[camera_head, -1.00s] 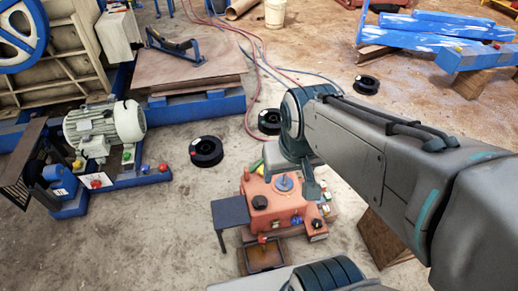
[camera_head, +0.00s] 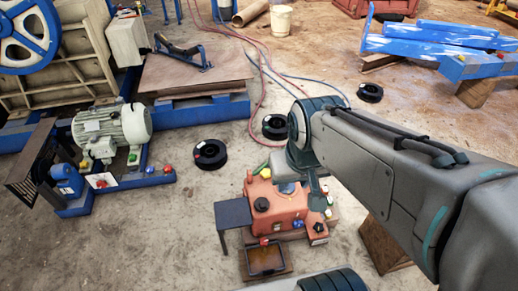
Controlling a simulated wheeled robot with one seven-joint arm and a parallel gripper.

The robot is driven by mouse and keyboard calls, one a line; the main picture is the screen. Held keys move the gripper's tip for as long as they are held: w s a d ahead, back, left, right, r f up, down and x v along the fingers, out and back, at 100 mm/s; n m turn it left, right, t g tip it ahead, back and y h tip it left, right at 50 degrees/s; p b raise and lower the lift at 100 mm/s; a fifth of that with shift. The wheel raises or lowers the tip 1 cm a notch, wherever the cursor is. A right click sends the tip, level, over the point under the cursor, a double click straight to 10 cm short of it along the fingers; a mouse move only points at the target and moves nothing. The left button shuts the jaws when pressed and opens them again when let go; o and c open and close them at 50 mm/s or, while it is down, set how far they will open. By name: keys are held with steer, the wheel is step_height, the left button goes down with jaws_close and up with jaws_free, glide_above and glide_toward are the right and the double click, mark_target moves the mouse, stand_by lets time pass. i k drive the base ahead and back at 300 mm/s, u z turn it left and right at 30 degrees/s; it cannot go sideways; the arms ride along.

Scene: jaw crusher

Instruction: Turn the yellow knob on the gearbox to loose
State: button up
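The gearbox (camera_head: 278,212) is an orange-red housing low in the middle of the view, with a black cap (camera_head: 261,204) on top. My gripper (camera_head: 318,190) hangs over the back right of the gearbox, partly covering a blue part on top. Its fingers are too small and dark to read, and I cannot tell whether it touches anything.
A dark side plate (camera_head: 233,213) and a small tray (camera_head: 266,261) stand at the gearbox's left and front. A grey motor (camera_head: 112,131) on a blue frame is at left. Black rings (camera_head: 208,153) and red hoses (camera_head: 258,85) lie on the floor. Bare floor lies left of the gearbox.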

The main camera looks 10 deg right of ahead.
mark_target(264, 173)
steer(key=u, duration=0.05)
steer(key=k, duration=0.4)
steer(key=z, duration=0.55)
steer(key=i, duration=0.9)
steer(key=u, duration=0.5)
